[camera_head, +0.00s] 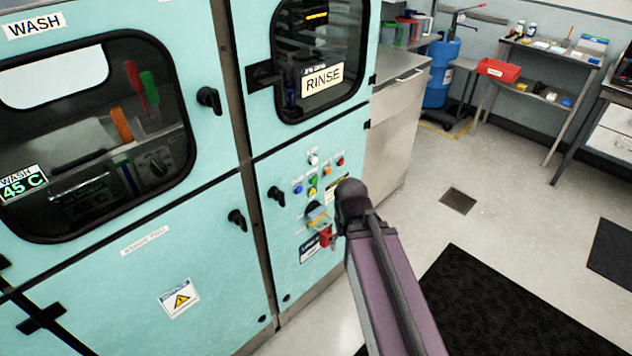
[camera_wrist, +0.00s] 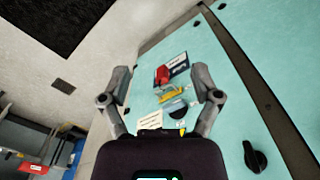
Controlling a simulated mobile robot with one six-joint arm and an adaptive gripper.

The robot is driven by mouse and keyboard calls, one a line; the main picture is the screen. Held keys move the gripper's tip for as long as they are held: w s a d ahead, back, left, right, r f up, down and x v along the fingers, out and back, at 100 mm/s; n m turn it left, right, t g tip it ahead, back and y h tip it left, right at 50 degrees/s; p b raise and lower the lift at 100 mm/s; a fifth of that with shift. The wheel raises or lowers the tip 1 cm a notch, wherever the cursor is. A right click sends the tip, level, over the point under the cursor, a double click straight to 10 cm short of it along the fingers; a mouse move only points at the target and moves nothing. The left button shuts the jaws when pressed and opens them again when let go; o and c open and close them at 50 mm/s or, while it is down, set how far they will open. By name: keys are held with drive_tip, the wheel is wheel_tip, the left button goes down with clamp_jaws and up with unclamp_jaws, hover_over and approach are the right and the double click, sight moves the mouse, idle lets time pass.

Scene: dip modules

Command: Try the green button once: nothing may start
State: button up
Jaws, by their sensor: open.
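The green button (camera_head: 313,181) is a small round one in a cluster of coloured buttons on the teal machine front, below the RINSE window in the head view. My gripper's fingers (camera_wrist: 162,84) are spread open and empty in the wrist view, facing the panel. Between them show a red padlock (camera_wrist: 163,75), a yellow hasp (camera_wrist: 172,91) and a dark round switch. I cannot make out the green button in the wrist view; my gripper's body hides part of the panel. In the head view my arm's end is right of the cluster, and the fingers cannot be made out.
White, blue (camera_head: 298,189), yellow, orange and red (camera_head: 340,161) buttons surround the green one closely. The padlock (camera_head: 326,238) hangs below them. Black door handles (camera_head: 276,196) stick out on the left. Open floor with dark mats (camera_head: 500,310) lies right.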

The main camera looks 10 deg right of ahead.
clamp_jaws()
idle(1.1)
